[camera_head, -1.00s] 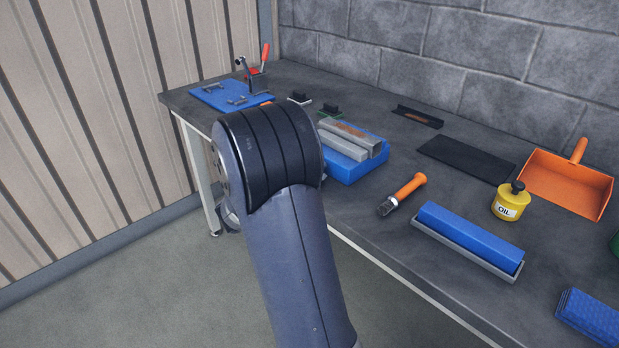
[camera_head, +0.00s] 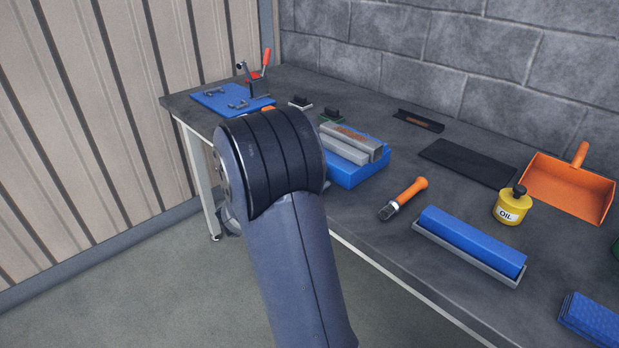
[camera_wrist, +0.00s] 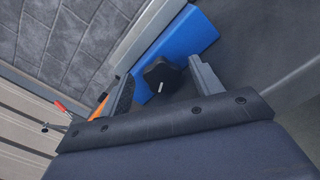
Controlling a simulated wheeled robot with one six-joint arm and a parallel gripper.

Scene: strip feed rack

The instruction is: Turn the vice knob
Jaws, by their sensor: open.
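A dark lobed knob (camera_wrist: 162,76) with a white mark on it shows in the wrist view. It sits between the two fingers of my gripper (camera_wrist: 163,70), which are open with gaps at the sides; I cannot tell whether either finger touches it. The blue vice body (camera_wrist: 188,38) lies behind the knob. In the head view the vice (camera_head: 358,172) has a blue base and grey jaws with a rusty brown strip on top. My arm covers the vice's near left side there, and hides the knob and my gripper.
A blue mat (camera_head: 215,97) with small metal parts and a red-handled clamp (camera_head: 265,62) are at the bench's far end.

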